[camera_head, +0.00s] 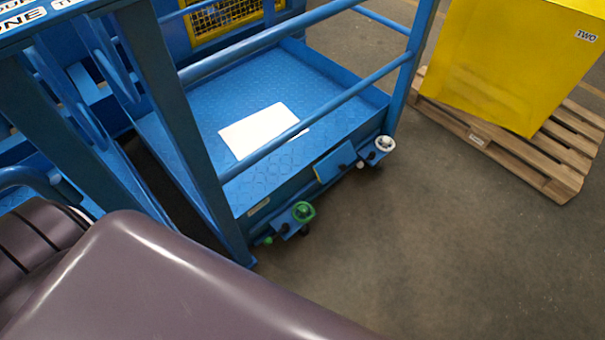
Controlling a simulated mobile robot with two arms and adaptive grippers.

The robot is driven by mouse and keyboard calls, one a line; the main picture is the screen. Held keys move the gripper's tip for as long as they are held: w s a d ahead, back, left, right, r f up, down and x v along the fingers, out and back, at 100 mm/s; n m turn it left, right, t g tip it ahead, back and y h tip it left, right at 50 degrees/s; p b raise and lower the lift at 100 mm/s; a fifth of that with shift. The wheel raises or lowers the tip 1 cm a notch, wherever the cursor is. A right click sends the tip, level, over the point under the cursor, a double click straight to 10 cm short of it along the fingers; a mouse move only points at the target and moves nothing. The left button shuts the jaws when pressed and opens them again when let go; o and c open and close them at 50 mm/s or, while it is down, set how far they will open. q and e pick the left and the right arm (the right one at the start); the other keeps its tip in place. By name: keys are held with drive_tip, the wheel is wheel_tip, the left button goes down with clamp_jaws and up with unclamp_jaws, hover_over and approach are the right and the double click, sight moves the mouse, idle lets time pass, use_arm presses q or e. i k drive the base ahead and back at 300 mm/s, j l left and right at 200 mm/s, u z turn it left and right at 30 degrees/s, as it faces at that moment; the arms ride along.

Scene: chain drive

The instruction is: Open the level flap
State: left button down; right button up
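On the outer side edge of the blue platform (258,90), a small flat blue panel (334,163) sits tilted between two fittings. It looks like the level flap, but I see no label on it and cannot tell whether it is shut. A white round knob (385,143) is on a bracket to its right. Neither of my grippers is in view.
A blue rail (312,124) crosses above the platform, where a white sheet (259,130) lies. A yellow box (510,60) marked TWO stands on a wooden pallet (545,165) at the right. The floor (430,250) between is clear. A smooth purple-grey body fills the lower left.

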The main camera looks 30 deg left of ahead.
sight(338, 161)
drive_tip(key=i+l+u, duration=0.2)
drive_tip(key=u, duration=0.15)
drive_tip(key=i+l+u, duration=0.3)
drive_tip(key=l+u, duration=0.35)
drive_tip(key=i+l+u, duration=0.1)
drive_tip(key=l+u, duration=0.55)
drive_tip(key=l, duration=0.15)
